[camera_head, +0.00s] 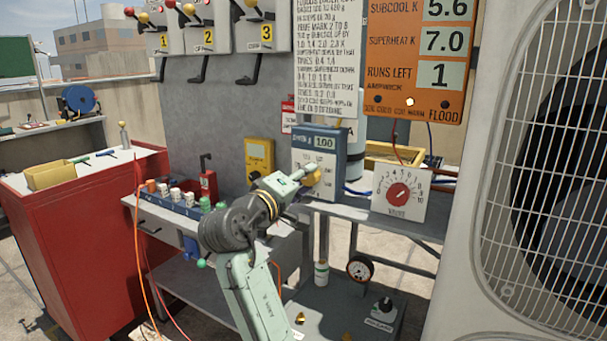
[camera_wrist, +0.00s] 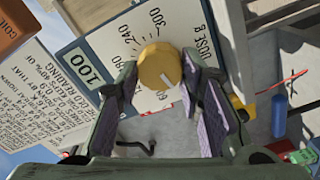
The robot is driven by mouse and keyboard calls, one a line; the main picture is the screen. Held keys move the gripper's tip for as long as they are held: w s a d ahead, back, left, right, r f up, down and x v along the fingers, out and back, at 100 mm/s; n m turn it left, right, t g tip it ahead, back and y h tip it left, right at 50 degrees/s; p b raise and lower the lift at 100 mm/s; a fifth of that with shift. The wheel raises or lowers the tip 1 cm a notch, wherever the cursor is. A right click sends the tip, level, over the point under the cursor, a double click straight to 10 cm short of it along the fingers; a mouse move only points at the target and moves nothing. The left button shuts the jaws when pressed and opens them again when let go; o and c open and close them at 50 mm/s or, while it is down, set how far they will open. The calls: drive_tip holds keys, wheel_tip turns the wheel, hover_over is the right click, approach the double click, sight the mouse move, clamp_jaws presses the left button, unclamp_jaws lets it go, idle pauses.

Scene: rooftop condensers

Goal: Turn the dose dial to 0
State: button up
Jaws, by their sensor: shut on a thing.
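The dose dial is a round yellow knob (camera_wrist: 158,64) on a white scale face (camera_wrist: 118,42), in a blue box (camera_head: 318,135) whose display (camera_head: 325,142) reads 100. In the wrist view the box appears tilted, with "DOSE g" and numbers such as 240 and 300 around the knob. A pale mark shows on the knob; where it points on the scale I cannot tell exactly. My gripper (camera_wrist: 160,78) is shut on the knob, one padded finger on each side. In the head view my gripper (camera_head: 303,181) partly hides the yellow knob (camera_head: 313,177).
A white box with a red dial (camera_head: 399,193) stands right of the dose box on the grey shelf. A yellow meter (camera_head: 259,158) hangs on the left. A blue rack of bottles (camera_head: 172,199) and a red bottle (camera_head: 208,182) stand on the bench. An orange readout board (camera_head: 418,50) hangs above.

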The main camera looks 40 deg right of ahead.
drive_tip(key=shift+w+n+p, duration=0.1)
drive_tip(key=shift+n+p, duration=0.35)
drive_tip(key=shift+n, duration=0.55)
drive_tip(key=o, duration=1.2)
drive_tip(key=shift+c, duration=0.2)
drive_tip(key=shift+a, duration=0.15)
drive_tip(key=v, duration=1.2)
